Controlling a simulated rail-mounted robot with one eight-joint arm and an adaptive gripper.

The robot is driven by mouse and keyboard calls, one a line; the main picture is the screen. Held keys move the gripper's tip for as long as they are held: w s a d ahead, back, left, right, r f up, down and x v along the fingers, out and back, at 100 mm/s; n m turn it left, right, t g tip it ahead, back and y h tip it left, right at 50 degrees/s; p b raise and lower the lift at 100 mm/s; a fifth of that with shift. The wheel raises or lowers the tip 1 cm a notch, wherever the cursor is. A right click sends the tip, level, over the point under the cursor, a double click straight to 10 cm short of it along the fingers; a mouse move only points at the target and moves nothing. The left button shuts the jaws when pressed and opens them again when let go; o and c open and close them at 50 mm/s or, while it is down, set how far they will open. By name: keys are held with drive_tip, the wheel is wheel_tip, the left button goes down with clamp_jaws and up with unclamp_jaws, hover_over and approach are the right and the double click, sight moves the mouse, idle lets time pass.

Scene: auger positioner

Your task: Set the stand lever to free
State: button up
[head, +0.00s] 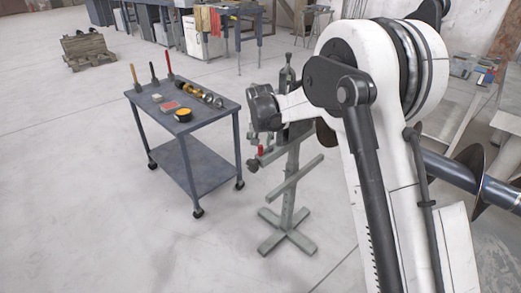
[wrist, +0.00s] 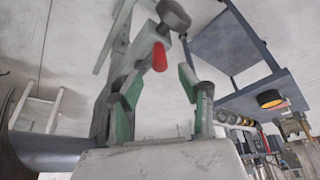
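The stand (head: 290,185) is a grey-green metal post on a cross-shaped foot, partly hidden behind my arm in the head view. A short red lever handle (head: 261,150) shows low on its left side, close to a dark round knob (head: 252,165). In the wrist view the red lever handle (wrist: 159,57) hangs below the dark knob (wrist: 173,15). My gripper (wrist: 160,88) is open, with its green-padded fingers apart. The red handle appears between and beyond the fingertips, with no clear contact.
A dark wheeled cart (head: 190,110) with hand tools and small items stands left of the stand. A large auger (head: 470,170) lies to the right, behind my arm. Workbenches (head: 235,15) line the back. The floor at front left is clear.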

sight(260, 146)
drive_tip(key=x, duration=0.6)
clamp_jaws()
idle(0.3)
